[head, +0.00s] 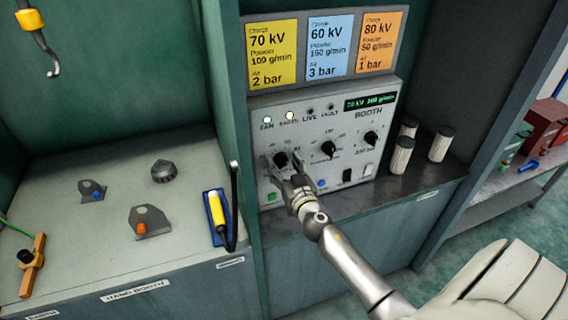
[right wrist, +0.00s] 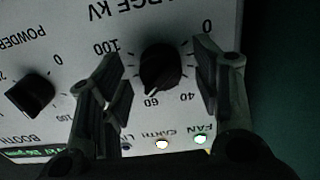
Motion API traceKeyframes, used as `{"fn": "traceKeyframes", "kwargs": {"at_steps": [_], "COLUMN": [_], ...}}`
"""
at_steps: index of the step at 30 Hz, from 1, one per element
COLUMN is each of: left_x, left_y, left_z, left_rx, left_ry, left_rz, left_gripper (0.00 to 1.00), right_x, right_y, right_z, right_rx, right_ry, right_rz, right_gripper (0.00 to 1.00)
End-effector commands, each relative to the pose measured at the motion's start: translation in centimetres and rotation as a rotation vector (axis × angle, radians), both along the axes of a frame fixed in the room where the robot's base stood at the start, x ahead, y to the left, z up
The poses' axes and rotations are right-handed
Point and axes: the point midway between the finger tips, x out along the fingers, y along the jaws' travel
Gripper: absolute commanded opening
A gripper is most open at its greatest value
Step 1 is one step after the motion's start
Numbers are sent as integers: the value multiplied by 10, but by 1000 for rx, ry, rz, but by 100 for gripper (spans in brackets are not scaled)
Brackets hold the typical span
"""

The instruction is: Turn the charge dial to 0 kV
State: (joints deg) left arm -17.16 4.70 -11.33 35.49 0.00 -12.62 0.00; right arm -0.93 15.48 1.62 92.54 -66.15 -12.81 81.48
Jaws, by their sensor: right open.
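The charge dial (head: 281,159) is a black knob on the grey booth panel (head: 262,200). In the right wrist view the dial (right wrist: 160,68) appears upside down, with its pale pointer near the 60 mark; the 0 mark is at the upper right. My right gripper (head: 286,167) is at the panel front, with its fingers partly covering the dial's scale. In the right wrist view the open gripper (right wrist: 160,77) has one finger on each side of the dial, with visible gaps. The green display (head: 370,101) seems to read 70 kV. My left gripper is not in view.
Two more black knobs, a middle one (head: 327,149) and a right one (head: 371,138), sit beside the dial. Fan and earth lamps are lit. Yellow, blue and orange cards (head: 272,53) hang above. Several pale cylinders (head: 440,145) stand to the right. A wall (head: 236,110) borders the left.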

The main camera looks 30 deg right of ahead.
Motion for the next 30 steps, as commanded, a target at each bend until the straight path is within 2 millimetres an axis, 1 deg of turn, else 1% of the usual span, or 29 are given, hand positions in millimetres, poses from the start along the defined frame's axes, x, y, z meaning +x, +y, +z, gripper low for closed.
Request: {"fn": "traceKeyframes", "kwargs": {"at_steps": [4, 11, 22, 30], "left_x": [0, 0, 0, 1], "left_y": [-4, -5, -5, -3], "left_z": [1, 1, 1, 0], "left_rx": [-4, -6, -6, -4], "left_ry": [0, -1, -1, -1], "left_rz": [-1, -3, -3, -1], "left_gripper": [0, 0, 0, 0], "right_x": [5, 5, 5, 5], "right_y": [-1, -1, -1, -1], "right_z": [0, 0, 0, -1], "right_rx": [-2, -1, -1, -29], "right_ry": [0, 0, 1, 8], "right_rz": [1, 1, 0, 0], "right_gripper": [58, 58, 12, 12]}}
